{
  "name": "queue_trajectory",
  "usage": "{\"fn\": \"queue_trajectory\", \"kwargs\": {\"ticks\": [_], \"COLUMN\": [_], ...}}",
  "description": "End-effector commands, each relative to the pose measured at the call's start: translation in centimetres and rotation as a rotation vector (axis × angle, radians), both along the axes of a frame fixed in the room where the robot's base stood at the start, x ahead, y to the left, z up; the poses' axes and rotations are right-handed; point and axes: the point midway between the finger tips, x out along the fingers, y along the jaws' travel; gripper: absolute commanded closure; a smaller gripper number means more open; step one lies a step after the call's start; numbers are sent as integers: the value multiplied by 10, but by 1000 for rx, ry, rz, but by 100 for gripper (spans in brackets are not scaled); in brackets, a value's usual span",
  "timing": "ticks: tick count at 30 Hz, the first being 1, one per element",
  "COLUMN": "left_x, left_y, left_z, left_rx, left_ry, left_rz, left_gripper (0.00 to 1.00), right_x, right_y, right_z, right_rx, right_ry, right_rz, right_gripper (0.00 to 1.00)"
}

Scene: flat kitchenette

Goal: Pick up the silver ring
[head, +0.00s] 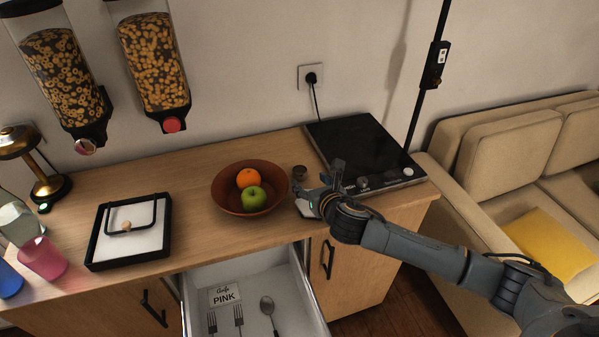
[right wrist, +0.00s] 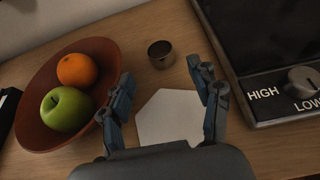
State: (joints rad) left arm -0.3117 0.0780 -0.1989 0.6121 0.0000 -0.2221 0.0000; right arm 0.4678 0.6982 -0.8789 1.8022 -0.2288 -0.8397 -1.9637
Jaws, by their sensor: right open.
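The silver ring (head: 299,172), a small dark metallic band, stands on the wooden counter between the fruit bowl and the cooktop. It also shows in the right wrist view (right wrist: 160,55), just beyond my fingertips. My right gripper (head: 317,180) is open and empty, low over the counter on the near side of the ring. In the right wrist view its two fingers (right wrist: 160,76) are spread, with the ring ahead of the gap and apart from both. My left gripper is not in view.
The brown bowl (head: 226,200) with an orange and a green apple is close on the left. The black cooktop (head: 362,145) is on the right. A white flat piece (right wrist: 168,118) lies beneath my right gripper. An open drawer (head: 250,275) holds cutlery below.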

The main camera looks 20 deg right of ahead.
Motion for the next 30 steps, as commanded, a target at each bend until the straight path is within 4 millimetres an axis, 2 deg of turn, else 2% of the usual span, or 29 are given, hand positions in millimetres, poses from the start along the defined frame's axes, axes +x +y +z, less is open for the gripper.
{"fn": "queue_trajectory", "kwargs": {"ticks": [5, 8, 12, 18, 28, 29, 30], "left_x": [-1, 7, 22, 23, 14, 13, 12], "left_y": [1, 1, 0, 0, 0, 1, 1], "left_z": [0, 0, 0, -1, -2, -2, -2], "left_rx": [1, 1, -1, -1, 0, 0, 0], "left_ry": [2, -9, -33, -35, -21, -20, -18], "left_rz": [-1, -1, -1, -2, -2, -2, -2], "left_gripper": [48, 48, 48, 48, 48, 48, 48], "right_x": [15, 20, 38, 61, 67, 67, 67], "right_y": [1, 1, 2, 3, 3, 3, 3], "right_z": [-6, -8, -15, -25, -27, -27, -27], "right_rx": [1, 1, 0, 1, 0, 0, 1], "right_ry": [-1, -1, 0, 0, 0, 0, 0], "right_rz": [0, 0, -2, -2, 1, 1, 1], "right_gripper": [38, 38, 38, 38, 38, 42, 50]}}
